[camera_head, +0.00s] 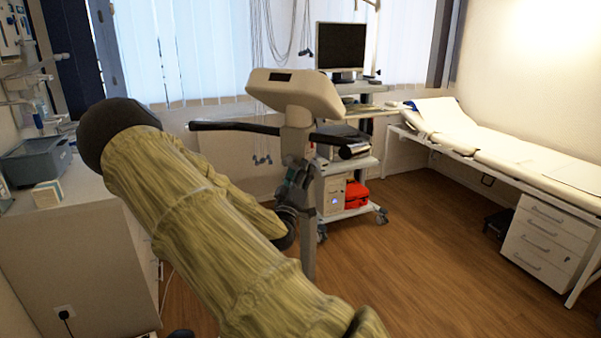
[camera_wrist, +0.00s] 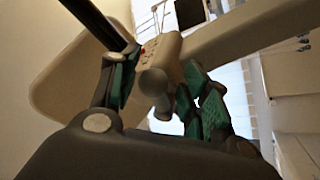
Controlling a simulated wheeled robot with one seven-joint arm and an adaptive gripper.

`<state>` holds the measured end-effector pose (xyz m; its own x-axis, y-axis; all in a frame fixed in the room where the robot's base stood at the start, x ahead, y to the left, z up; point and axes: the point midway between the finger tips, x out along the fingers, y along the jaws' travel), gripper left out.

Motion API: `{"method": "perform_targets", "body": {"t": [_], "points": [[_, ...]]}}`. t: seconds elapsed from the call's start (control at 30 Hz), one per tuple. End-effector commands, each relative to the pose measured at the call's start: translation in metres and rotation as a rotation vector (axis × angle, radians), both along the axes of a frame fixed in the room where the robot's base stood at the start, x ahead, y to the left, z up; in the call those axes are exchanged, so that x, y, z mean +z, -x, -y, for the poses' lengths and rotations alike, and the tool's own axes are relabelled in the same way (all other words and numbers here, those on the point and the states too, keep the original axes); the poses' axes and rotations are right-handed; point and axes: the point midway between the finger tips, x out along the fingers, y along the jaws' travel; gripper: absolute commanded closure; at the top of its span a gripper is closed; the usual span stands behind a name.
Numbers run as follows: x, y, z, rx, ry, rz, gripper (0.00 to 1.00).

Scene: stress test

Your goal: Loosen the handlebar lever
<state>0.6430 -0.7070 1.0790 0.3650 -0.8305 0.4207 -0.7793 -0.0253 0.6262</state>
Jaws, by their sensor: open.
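The exercise bike's console head (camera_head: 295,92) stands on a post, with a black handlebar (camera_head: 235,127) below it. My gripper (camera_head: 294,182) is at the post just under the handlebar, partly hidden by my arm. In the wrist view, my gripper (camera_wrist: 160,98) is open, with green pads on both fingers. A pale, round-ended part (camera_wrist: 154,82), which looks like the handlebar lever, shows between the fingers. A small red spot is beside it. I cannot tell whether either finger touches it. The black handlebar (camera_wrist: 98,18) runs close above the left finger.
A cart (camera_head: 345,185) with a monitor (camera_head: 341,46) and a red bag (camera_head: 357,195) stands behind the bike. An examination couch (camera_head: 500,150) and drawer unit (camera_head: 548,240) are at right. A cabinet (camera_head: 80,260) is at left. Wood floor (camera_head: 430,270) is clear between.

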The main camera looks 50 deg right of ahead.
Motion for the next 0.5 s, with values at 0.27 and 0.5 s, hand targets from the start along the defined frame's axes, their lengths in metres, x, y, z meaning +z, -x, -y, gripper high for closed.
{"method": "perform_targets", "body": {"t": [0.27,0.5], "points": [[-0.016,0.013,-0.032,0.002,-0.001,-0.002,0.54],[-0.034,0.029,-0.069,0.001,-0.001,-0.001,0.54]]}}
